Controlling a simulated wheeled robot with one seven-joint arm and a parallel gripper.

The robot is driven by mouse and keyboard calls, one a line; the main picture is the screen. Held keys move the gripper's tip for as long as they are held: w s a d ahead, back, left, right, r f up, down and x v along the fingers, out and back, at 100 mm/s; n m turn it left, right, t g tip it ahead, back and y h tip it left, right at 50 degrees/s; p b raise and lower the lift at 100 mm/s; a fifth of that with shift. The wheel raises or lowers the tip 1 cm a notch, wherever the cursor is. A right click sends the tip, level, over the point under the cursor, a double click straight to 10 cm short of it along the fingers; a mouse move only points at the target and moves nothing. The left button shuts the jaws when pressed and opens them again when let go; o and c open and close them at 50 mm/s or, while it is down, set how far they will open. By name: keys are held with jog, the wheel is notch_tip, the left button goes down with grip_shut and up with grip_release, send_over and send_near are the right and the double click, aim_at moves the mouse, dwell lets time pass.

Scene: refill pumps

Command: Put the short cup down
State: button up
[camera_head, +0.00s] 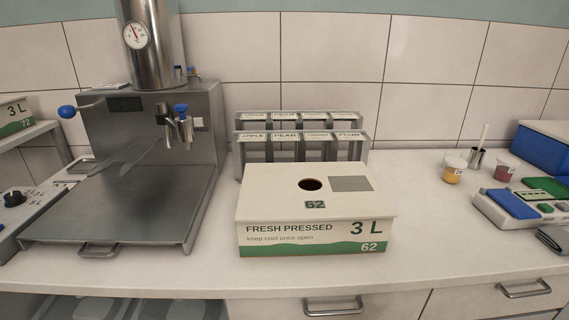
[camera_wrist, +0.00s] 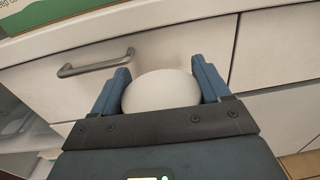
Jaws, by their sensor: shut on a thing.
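My gripper (camera_wrist: 160,70) shows only in the wrist view, with its two blue fingers on either side of a pale, rounded thing, taken to be the short cup (camera_wrist: 162,92). It is shut on this cup. The cup's lower part is hidden behind the gripper body. The gripper and cup appear in front of the counter's drawer fronts, apart from the counter top. Neither the gripper nor the held cup shows in the head view.
A carton (camera_head: 285,207) stands near the counter's front edge, before a labelled rack (camera_head: 240,150). A steel machine (camera_head: 150,150) is left. Small cups with yellow (camera_head: 452,177) and red (camera_head: 504,174) contents and a scale (camera_head: 510,208) are right. Counter right of the carton is clear.

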jog(key=f, duration=0.2)
jog(key=s+f, duration=0.1)
jog(key=f, duration=0.3)
jog(key=shift+s+f, duration=0.1)
jog(key=shift+s, duration=0.15)
jog(key=shift+s+d+f, duration=0.1)
jog(key=shift+d+f, duration=0.05)
jog(key=shift+f, duration=0.25)
